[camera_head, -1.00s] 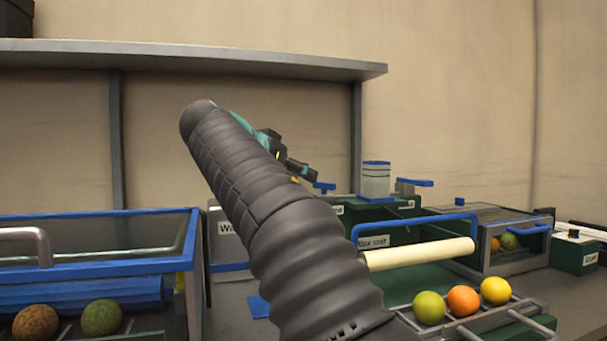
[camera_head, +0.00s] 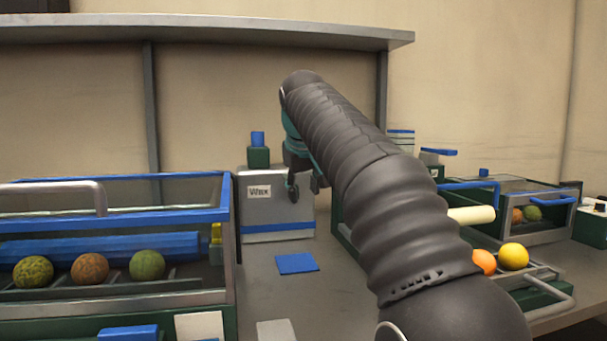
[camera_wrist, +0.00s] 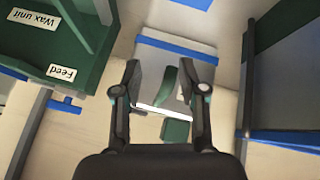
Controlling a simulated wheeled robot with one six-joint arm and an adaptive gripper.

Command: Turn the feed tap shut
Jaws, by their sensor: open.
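The wax unit shows in the wrist view as a green housing (camera_wrist: 50,45) with a "Wax unit" label and a white "Feed" label (camera_wrist: 62,73). A small blue part (camera_wrist: 66,103) beside the Feed label looks like the feed tap's handle; its turn angle is hard to tell. In the head view my arm hides that spot. My gripper (camera_wrist: 159,78) is open, with nothing held between its fingers, and lies to the right of the Feed label in the wrist view. In the head view my gripper (camera_head: 303,188) hangs in front of the grey Wax box (camera_head: 265,215).
A blue-framed bin (camera_head: 110,215) with several fruits stands at left. A blue-handled fitting (camera_head: 438,152), a cream roller (camera_head: 471,215), an orange (camera_head: 484,262) and a yellow fruit (camera_head: 513,256) are at right. A blue pad (camera_head: 296,263) lies on clear bench. A shelf (camera_head: 200,32) runs above.

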